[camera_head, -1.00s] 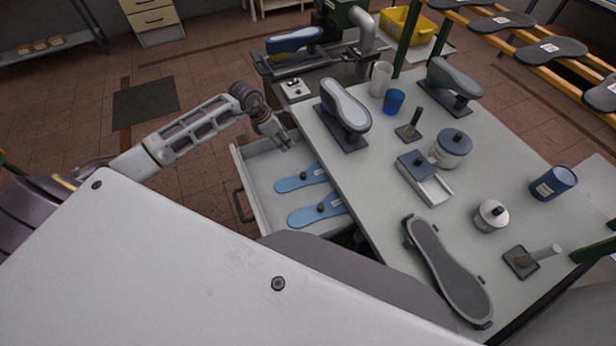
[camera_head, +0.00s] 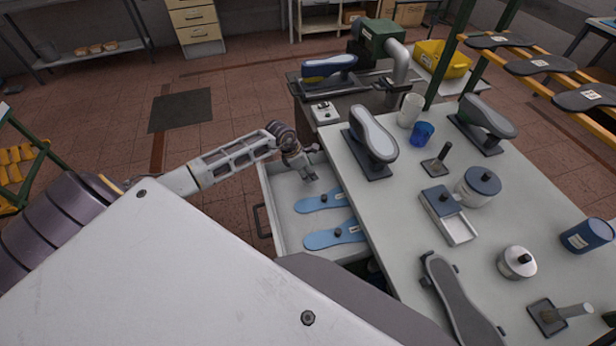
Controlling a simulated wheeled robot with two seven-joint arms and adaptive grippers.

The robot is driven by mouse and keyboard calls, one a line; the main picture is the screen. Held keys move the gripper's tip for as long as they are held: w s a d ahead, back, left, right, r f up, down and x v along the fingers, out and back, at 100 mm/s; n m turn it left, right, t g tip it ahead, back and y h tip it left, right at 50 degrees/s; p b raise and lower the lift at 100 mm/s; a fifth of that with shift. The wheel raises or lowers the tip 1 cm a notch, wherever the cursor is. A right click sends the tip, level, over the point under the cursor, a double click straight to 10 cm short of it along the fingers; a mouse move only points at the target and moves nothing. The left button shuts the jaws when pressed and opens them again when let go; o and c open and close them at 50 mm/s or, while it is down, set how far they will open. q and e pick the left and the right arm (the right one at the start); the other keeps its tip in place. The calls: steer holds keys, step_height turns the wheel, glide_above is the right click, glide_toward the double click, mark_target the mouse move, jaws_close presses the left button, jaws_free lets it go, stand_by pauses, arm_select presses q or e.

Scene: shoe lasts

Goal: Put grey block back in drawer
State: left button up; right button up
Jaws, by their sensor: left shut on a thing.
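The drawer (camera_head: 285,238) stands open at the left side of the workbench. My left gripper (camera_head: 311,179) is over the back part of the drawer, behind the blue soles, pointing down. It is shut on a small grey thing, apparently the grey block, which is hard to tell from the fingers. I cannot tell whether it touches the drawer floor. My right gripper is not in view.
The workbench (camera_head: 405,213) carries a grey shoe last on a stand (camera_head: 372,135), a blue cup (camera_head: 422,133), a small tray with a dark lid (camera_head: 447,215) and jars. A small white control box (camera_head: 324,113) is behind the drawer. The drawer's left front corner is clear.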

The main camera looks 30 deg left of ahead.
arm_select(q)
steer(key=shift+f, duration=1.75)
steer(key=shift+f, duration=0.15)
steer(key=o, duration=1)
steer(key=shift+v, duration=6.1)
